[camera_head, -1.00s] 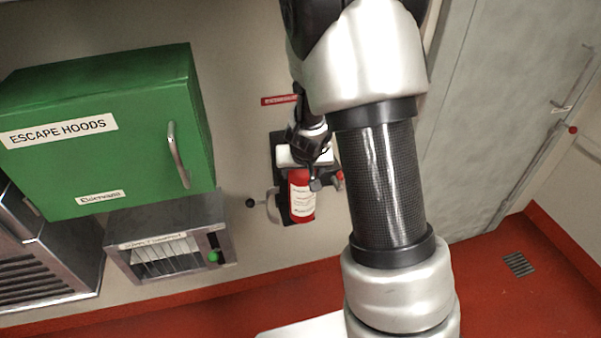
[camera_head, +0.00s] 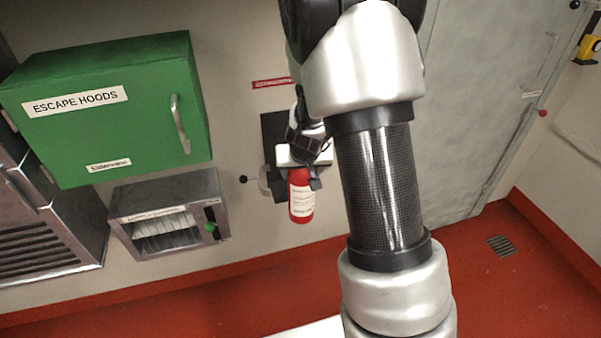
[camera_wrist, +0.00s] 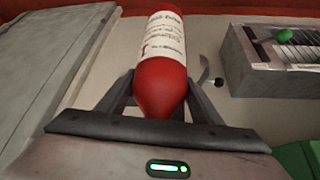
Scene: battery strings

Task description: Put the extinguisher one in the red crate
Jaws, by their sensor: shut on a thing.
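The red extinguisher with a white label (camera_head: 301,203) hangs upright below my gripper (camera_head: 305,168) in the head view, in front of a dark wall bracket (camera_head: 272,132). In the wrist view the extinguisher (camera_wrist: 162,60) stands between the two dark fingers of my gripper (camera_wrist: 160,95), which is shut on it. Its top end is hidden by the gripper in the head view. No red crate shows in either view.
A green escape hoods cabinet (camera_head: 110,120) with a handle is on the wall at left. A grey metal box with a green knob (camera_head: 170,222) is below it. A grey door (camera_head: 470,120) is at right. Red floor (camera_head: 480,280) lies below, with a drain grate (camera_head: 500,246).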

